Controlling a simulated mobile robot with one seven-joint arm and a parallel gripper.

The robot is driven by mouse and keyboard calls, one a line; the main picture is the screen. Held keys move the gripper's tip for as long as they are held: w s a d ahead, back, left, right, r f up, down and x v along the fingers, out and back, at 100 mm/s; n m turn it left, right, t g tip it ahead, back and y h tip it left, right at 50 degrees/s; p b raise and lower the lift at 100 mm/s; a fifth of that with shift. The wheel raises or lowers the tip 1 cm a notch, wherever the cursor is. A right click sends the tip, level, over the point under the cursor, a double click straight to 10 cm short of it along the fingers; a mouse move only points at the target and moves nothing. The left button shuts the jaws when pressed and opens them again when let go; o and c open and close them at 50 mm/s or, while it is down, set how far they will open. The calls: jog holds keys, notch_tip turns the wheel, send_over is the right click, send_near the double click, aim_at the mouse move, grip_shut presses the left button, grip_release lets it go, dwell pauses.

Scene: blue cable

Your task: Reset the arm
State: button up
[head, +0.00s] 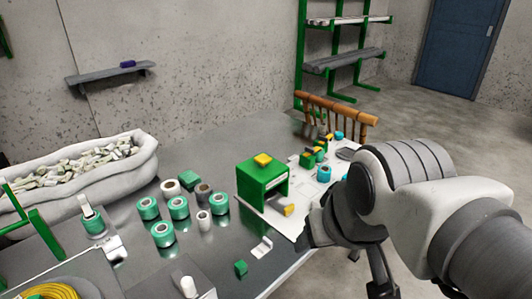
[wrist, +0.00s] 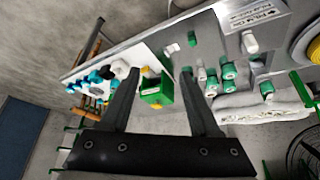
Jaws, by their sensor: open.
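My gripper (wrist: 160,76) is open in the wrist view, its two dark fingers spread with nothing held between them. Beyond the fingers, a green box (wrist: 159,92) with a yellow knob shows in the gap. In the head view, my white and grey arm comes in from the right, and its dark end is at the table's right edge. The same green box (head: 262,182) stands on a white sheet, left of my gripper. I cannot tell from the wrist view how far the fingers are from the box.
Several teal spools (head: 178,207) stand left of the box on the metal table (head: 215,245). A white bin (head: 148,157) of pale pieces is at far left. Small green and blue parts (head: 325,172) lie near a wooden rack (head: 338,108). A yellow cable coil (head: 52,291) is at lower left.

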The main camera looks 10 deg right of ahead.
notch_tip(320, 180, up, 14)
jog(key=p, duration=1.3)
jog(key=shift+f, duration=0.3)
jog(key=shift+c, duration=1)
jog(key=shift+a, duration=0.15)
